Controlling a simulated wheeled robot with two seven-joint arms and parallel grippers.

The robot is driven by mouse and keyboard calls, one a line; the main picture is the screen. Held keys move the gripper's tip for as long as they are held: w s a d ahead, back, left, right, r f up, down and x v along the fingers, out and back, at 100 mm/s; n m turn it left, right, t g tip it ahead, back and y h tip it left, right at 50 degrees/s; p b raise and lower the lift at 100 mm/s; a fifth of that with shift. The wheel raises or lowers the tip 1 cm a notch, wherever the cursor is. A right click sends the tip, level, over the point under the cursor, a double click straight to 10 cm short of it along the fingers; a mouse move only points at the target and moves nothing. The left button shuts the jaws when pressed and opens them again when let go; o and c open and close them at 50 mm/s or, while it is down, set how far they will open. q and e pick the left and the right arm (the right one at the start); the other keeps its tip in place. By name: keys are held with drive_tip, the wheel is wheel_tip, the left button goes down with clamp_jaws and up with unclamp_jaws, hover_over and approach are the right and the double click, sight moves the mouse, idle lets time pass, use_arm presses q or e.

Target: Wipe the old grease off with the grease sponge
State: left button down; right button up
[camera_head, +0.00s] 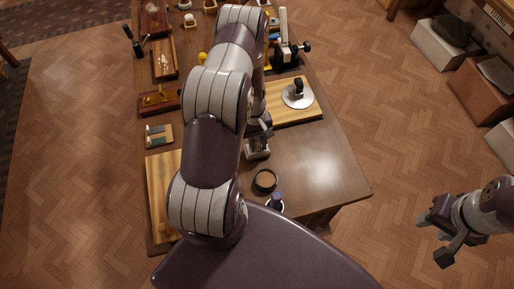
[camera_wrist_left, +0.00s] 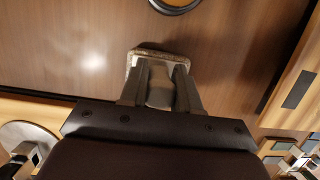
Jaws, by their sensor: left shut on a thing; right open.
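My left gripper (camera_head: 258,134) is over the middle of the table. It is shut on a small block with a pale rim, seemingly the grease sponge (camera_head: 257,151). In the left wrist view the sponge (camera_wrist_left: 159,88) sits between the two fingers (camera_wrist_left: 160,88), low over or on the brown tabletop; I cannot tell if it touches. My right gripper (camera_head: 436,238) is open and empty, off the table's right side. I cannot make out old grease for certain. A metal disc with a dark knob (camera_head: 298,96) stands on a wooden board (camera_head: 284,116).
A dark round bowl (camera_head: 265,181) and a small blue-topped bottle (camera_head: 276,203) stand near the table's front. Wooden trays (camera_head: 164,62) and a long board (camera_head: 160,185) line the left side. The tabletop's right front (camera_head: 325,165) is clear. Boxes (camera_head: 440,45) stand on the floor.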

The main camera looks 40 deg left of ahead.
use_arm(q)
wheel_tip(320, 180, up, 6)
drive_tip(key=p, duration=0.4)
drive_tip(key=shift+r, duration=0.25)
drive_tip(key=shift+s, duration=0.1)
wheel_tip(320, 180, up, 5)
drive_tip(key=p, duration=0.4)
drive_tip(key=shift+f, duration=0.1)
